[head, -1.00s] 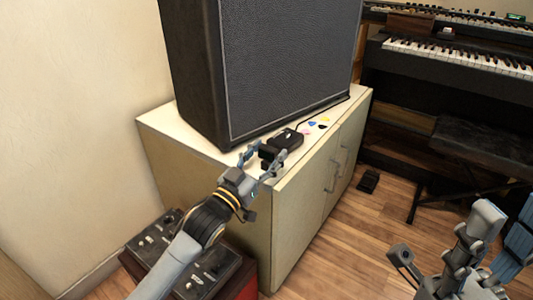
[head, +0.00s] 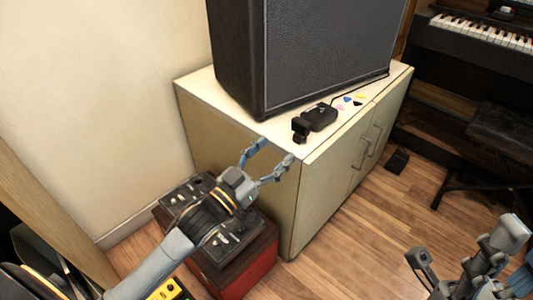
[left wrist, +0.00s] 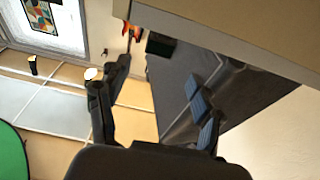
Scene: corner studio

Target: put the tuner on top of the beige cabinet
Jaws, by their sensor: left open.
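The tuner (head: 300,129), a small black clip-like piece, stands on top of the beige cabinet (head: 328,190) near its front left corner. It is close beside a black box with a cable. My left gripper (head: 275,152) is open and empty, left of and below the tuner, apart from it and in front of the cabinet's left end. Its open fingers also show in the left wrist view (left wrist: 158,75), where I cannot make out the tuner. My right gripper (head: 465,245) is at the lower right, fingers spread and empty, away from the cabinet.
A big black amplifier (head: 325,50) fills much of the cabinet top. A red-sided box with knobs (head: 250,265) sits on the floor below my left arm. Keyboards (head: 480,30) stand at right.

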